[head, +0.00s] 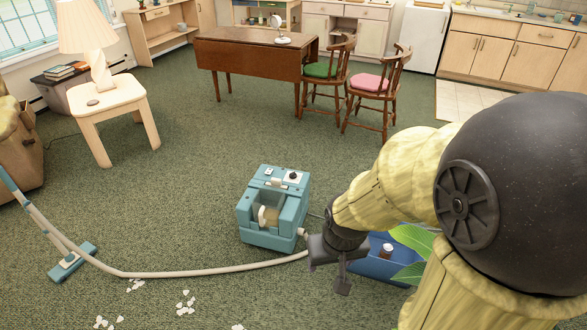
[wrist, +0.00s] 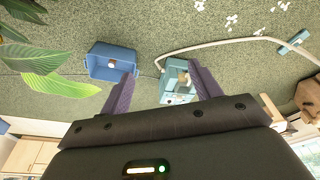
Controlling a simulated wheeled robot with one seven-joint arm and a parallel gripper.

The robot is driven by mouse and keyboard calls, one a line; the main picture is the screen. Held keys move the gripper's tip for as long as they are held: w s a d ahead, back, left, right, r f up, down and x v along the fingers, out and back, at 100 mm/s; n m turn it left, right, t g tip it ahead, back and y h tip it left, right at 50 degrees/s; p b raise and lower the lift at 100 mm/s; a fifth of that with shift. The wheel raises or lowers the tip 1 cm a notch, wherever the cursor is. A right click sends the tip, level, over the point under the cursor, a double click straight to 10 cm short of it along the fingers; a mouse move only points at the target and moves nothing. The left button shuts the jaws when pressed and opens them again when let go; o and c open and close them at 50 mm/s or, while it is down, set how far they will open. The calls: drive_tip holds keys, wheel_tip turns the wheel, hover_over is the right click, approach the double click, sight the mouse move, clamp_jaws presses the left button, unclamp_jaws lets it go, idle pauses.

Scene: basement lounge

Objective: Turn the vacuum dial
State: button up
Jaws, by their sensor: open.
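The teal vacuum (head: 272,208) stands on the green carpet in the middle of the head view. A small dark dial (head: 293,176) sits on a light panel on its top. My gripper (head: 328,276) is just right of the vacuum in the head view, apart from the dial. In the wrist view the vacuum (wrist: 175,74) shows upside down between and beyond the fingers of my gripper (wrist: 161,68), nearer the right finger. The fingers are spread and empty. The dial is too small to make out clearly in the wrist view.
A beige hose (head: 170,273) runs from the vacuum to a teal floor head (head: 72,262). A blue bin (head: 375,262) holding a cup stands close right, beside plant leaves (head: 412,240). White scraps (head: 187,302) lie in front. Carpet behind the vacuum is clear up to the table (head: 250,58).

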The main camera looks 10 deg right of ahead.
drive_tip(key=w+p+v, duration=0.2)
drive_tip(key=p+v, duration=0.8)
drive_tip(key=v, duration=0.2)
drive_tip(key=shift+w+r+p, duration=0.25)
drive_tip(key=shift+r+p, duration=0.15)
drive_tip(key=shift+r, duration=0.15)
